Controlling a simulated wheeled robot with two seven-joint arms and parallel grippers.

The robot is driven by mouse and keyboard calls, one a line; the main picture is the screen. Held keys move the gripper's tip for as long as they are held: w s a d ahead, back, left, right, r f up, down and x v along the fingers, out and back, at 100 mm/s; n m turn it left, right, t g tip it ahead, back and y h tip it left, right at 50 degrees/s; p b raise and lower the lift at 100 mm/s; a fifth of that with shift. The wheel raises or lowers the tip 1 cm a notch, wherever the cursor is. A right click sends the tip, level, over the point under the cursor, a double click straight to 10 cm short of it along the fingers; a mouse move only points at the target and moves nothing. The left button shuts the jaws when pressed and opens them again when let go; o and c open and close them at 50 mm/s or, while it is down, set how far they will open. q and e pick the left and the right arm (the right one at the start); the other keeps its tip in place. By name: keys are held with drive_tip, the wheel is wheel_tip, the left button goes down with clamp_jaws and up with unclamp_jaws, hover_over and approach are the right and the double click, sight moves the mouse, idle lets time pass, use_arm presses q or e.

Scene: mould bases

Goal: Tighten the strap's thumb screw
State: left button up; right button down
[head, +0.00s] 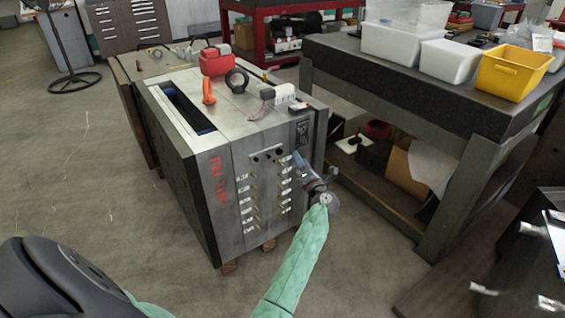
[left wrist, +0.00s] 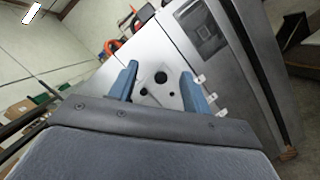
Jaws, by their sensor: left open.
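The grey steel mould base (head: 222,190) stands on the floor left of centre, with its front face towards me. A small plate that looks like the strap (head: 267,156), with dark round spots, is high on that face. In the left wrist view the plate (left wrist: 156,96) is pale and shows several dark round spots. I cannot tell which spot is the thumb screw. My left gripper (head: 300,160) is just right of the plate in the head view. Its blue fingers (left wrist: 159,68) are open and empty, on either side of the plate in the picture. Contact cannot be told.
Rows of brass fittings (head: 247,205) with white labels line the face below. A red box (head: 215,63), an orange part (head: 208,92) and a dark ring (head: 237,80) are on top. A heavy dark bench (head: 400,75) stands close on the right.

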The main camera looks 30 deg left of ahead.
sight(280, 152)
use_arm(q)
drive_tip(key=shift+w+a+f+n+g, duration=0.5)
drive_tip(key=shift+a+n+g, duration=0.35)
drive_tip(key=shift+a, duration=0.9)
drive_tip(key=shift+w+a+f+n+g, duration=0.5)
drive_tip(key=shift+a+n+g, duration=0.3)
drive_tip(key=shift+a, duration=0.95)
drive_tip(key=shift+w+a+f+n+g, duration=0.4)
drive_tip(key=shift+w+a+n+g, duration=0.35)
drive_tip(key=shift+a, duration=1)
use_arm(e)
drive_tip(key=shift+s+a+f+t, duration=0.15)
drive_tip(key=shift+a+f, duration=0.1)
drive_tip(key=shift+f, duration=0.2)
drive_tip(key=shift+a+f+t, duration=0.15)
drive_tip(key=shift+a+f, duration=0.05)
drive_tip(key=shift+f, duration=0.25)
use_arm(q)
drive_tip(key=shift+s, duration=0.15)
drive_tip(key=shift+c, duration=0.2)
drive_tip(key=c, duration=1)
use_arm(e)
drive_tip(key=shift+r, duration=0.1)
